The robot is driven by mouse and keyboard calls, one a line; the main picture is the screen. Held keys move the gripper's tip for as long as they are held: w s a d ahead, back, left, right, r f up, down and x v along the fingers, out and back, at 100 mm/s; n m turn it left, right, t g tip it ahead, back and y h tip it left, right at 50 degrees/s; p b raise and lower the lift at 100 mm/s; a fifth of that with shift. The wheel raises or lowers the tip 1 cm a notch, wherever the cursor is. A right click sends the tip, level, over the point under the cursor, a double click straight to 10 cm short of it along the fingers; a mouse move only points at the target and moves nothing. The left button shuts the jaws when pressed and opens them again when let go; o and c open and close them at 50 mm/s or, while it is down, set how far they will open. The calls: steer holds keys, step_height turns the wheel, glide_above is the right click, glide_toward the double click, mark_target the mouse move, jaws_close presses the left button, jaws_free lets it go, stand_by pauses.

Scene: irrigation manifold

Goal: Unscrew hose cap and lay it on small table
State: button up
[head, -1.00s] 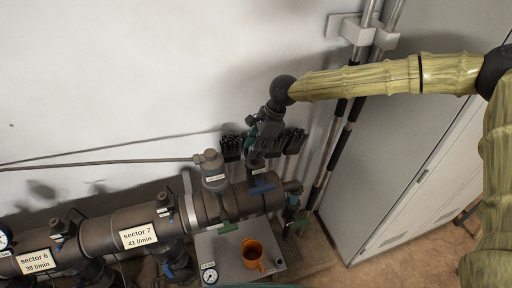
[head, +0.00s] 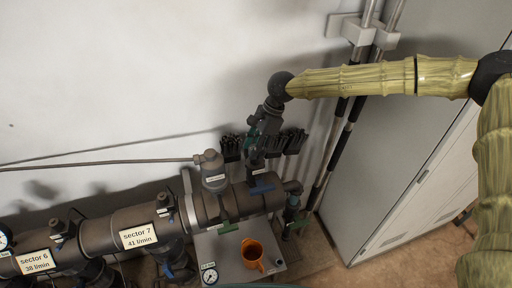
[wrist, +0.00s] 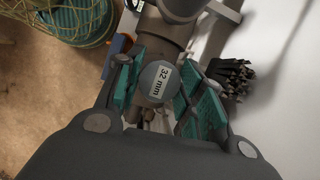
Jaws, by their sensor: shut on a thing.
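The hose cap (wrist: 158,82) is a round grey cap with a white "32 mm" label, seen end-on in the wrist view. My gripper (wrist: 160,92) has its teal-padded fingers on either side of the cap and is shut on it. In the head view my gripper (head: 256,138) points down at the right end of the manifold and hides the cap. The small table (head: 220,250) is a grey top below the manifold end. Whether the cap's thread is still engaged cannot be seen.
An orange mug (head: 252,253) and a pressure gauge (head: 209,275) are at the small table. A grey filter (head: 211,170), valves and large dark pipes (head: 140,222) crowd the left. A grey cabinet (head: 410,140) stands right. A coiled green hose (wrist: 75,22) shows in the wrist view.

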mark_target(249, 150)
steer(key=shift+r, duration=2.45)
